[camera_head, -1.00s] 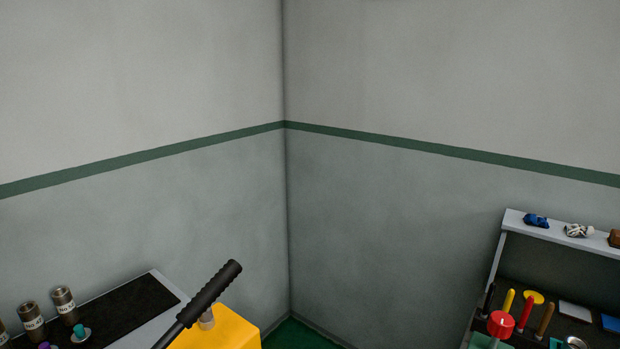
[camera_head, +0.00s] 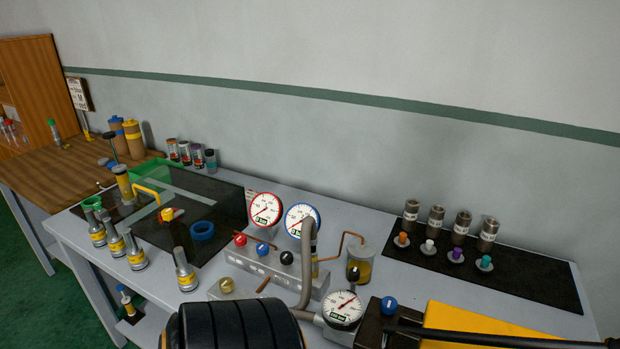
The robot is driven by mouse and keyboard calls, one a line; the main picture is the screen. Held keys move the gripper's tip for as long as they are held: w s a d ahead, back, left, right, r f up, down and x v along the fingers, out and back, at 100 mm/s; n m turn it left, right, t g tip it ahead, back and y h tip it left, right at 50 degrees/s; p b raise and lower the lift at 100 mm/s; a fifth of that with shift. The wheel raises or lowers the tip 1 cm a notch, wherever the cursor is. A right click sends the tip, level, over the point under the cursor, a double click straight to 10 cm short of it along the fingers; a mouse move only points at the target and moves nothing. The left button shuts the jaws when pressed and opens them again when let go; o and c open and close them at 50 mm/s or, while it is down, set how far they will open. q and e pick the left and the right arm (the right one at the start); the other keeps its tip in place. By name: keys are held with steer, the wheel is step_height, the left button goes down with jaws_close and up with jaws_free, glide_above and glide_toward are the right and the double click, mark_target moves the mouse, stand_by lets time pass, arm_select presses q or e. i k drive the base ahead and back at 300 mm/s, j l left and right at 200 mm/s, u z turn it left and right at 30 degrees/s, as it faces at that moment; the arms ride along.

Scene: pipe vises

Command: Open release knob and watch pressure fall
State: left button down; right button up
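A blue knob (camera_head: 389,304) stands on a black block beside a yellow pump body (camera_head: 480,327) at the lower right. A black lever (camera_head: 500,339) crosses in front of that body. A white gauge (camera_head: 343,307) with a red needle is left of the blue knob. A red-rimmed gauge (camera_head: 265,209) and a blue-rimmed gauge (camera_head: 301,218) stand behind a grey manifold (camera_head: 270,265), which carries a red knob (camera_head: 240,239), a blue knob (camera_head: 262,248) and a black knob (camera_head: 287,257). I cannot tell which is the release knob. Neither gripper is in view.
A large black ribbed cylinder (camera_head: 235,325) fills the bottom middle. Several yellow-banded metal cylinders (camera_head: 185,270) stand at the left of the bench. Metal cylinders and coloured plugs sit on a black mat (camera_head: 540,278) at the right. A wooden table (camera_head: 50,175) is at the far left.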

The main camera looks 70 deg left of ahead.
mark_target(389, 304)
steer(key=u, duration=1.85)
